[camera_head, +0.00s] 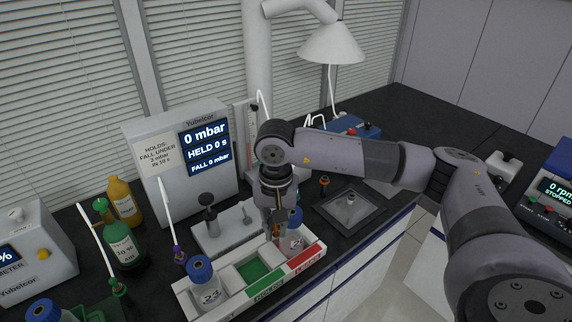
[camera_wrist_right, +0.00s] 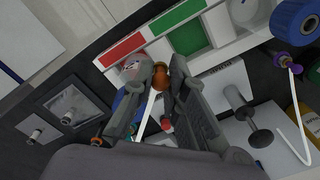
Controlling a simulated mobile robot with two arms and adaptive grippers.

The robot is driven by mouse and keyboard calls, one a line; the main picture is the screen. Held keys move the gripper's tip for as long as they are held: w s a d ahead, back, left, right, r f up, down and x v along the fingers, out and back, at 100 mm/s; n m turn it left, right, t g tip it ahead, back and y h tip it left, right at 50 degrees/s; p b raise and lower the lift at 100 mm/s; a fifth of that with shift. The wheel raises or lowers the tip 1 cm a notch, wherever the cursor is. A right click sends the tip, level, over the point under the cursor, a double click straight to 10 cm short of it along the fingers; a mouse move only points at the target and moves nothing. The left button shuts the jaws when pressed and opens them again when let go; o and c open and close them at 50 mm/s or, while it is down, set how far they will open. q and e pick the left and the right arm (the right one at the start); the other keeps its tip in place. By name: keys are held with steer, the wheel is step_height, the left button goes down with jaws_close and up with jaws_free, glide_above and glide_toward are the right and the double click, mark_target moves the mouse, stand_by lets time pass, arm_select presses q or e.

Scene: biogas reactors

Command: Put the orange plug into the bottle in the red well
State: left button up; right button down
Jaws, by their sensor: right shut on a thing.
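My right gripper (camera_head: 279,222) hangs over the tray's right end, shut on the orange plug (camera_head: 276,231). In the right wrist view, the plug (camera_wrist_right: 160,75) shows between the fingertips (camera_wrist_right: 162,86). A clear bottle (camera_head: 297,243) stands in the red well (camera_head: 305,258), partly hidden by the gripper. Its grey-looking top also shows in the wrist view (camera_wrist_right: 135,68), beside the plug. The plug appears beside the bottle's neck, not in it. I cannot tell whether they touch. The left gripper is not in view.
The white tray (camera_head: 222,306) has an empty green well (camera_head: 254,268) and a blue-capped bottle (camera_head: 206,283) at its left. A pressure box (camera_head: 185,155) stands behind. Another orange-topped fitting (camera_head: 324,181) and a dark square plate (camera_head: 347,222) lie right of the gripper.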

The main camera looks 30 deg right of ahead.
steer(key=w+d+m+p, duration=0.1)
steer(key=d+m, duration=0.1)
steer(key=w+d+m+p, duration=0.1)
steer(key=w+d+m, duration=0.1)
steer(key=d, duration=0.1)
steer(key=w+d+r+m, duration=0.1)
steer(key=w+d+m, duration=0.1)
steer(key=d, duration=0.1)
steer(key=shift+w+r+p, duration=0.1)
steer(key=shift+w+p, duration=0.1)
steer(key=shift+p, duration=0.2)
steer(key=shift+d+f+b, duration=0.1)
steer(key=shift+f+b, duration=0.2)
steer(key=shift+f, duration=0.3)
arm_select(q)
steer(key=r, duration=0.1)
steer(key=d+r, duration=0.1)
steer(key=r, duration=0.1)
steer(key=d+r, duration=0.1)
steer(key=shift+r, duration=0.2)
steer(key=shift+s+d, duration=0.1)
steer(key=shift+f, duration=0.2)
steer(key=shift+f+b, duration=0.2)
steer(key=shift+b, duration=0.2)
arm_select(e)
steer(key=shift+f, duration=0.2)
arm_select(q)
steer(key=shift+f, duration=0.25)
arm_select(e)
steer(key=shift+f, duration=0.15)
